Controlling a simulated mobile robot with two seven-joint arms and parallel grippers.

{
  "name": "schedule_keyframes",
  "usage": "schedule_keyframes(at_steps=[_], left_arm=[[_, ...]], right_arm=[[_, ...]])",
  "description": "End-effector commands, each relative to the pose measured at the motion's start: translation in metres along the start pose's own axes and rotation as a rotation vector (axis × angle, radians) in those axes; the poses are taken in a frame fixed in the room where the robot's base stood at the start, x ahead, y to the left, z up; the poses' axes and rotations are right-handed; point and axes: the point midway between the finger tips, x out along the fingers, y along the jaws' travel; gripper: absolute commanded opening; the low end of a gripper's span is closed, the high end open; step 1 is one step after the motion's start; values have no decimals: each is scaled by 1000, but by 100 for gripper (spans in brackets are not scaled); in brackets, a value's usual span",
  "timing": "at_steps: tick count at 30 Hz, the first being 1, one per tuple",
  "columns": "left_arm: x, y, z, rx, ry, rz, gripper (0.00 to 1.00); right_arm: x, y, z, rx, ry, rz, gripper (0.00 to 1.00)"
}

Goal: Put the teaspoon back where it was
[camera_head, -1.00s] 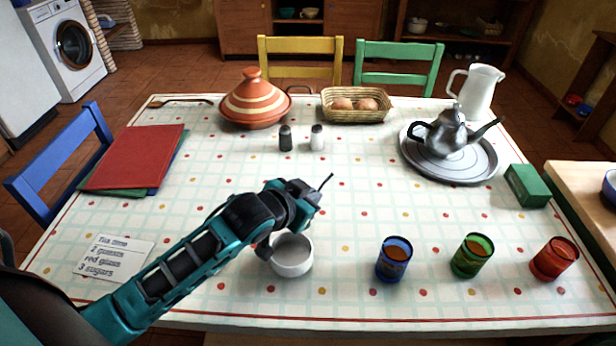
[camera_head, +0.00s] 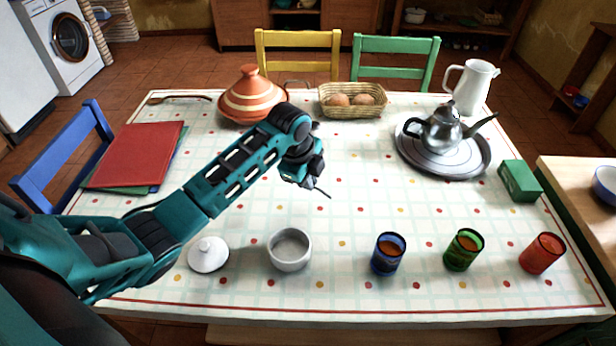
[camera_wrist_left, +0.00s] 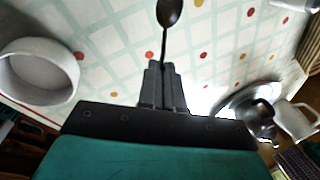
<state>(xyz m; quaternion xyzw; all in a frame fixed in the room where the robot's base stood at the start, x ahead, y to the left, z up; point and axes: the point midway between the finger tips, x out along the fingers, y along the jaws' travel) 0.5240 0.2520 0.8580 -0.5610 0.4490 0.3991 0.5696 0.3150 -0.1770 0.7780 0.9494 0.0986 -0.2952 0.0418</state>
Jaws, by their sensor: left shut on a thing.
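My left gripper (camera_head: 306,180) is above the middle of the table, behind the white sugar bowl (camera_head: 290,250). It is shut on the dark teaspoon (camera_head: 322,192), whose thin tip shows past the fingers in the head view. In the left wrist view the teaspoon (camera_wrist_left: 168,14) sticks out from the shut fingers (camera_wrist_left: 164,85) with its bowl end away from them, above the cloth. The sugar bowl stands open and upright, and also shows in the left wrist view (camera_wrist_left: 40,75). Its white lid (camera_head: 208,254) lies to its left. My right gripper is out of view.
Blue (camera_head: 388,254), green (camera_head: 463,250) and red (camera_head: 542,253) glasses stand at the front right. The teapot (camera_head: 444,130) is on a round tray (camera_head: 480,168). A tagine (camera_head: 252,97) and bread basket (camera_head: 352,112) stand at the back. The table centre is largely clear.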

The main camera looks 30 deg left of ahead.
Motion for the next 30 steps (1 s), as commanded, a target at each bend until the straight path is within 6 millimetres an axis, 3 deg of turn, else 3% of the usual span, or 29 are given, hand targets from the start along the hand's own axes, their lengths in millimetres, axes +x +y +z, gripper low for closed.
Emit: schedule_keyframes(at_steps=[11,30], left_arm=[[3,1,0,-3,4,5,0],[46,14,1,-4,5,4,0]], right_arm=[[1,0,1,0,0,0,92],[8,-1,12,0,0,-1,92]])
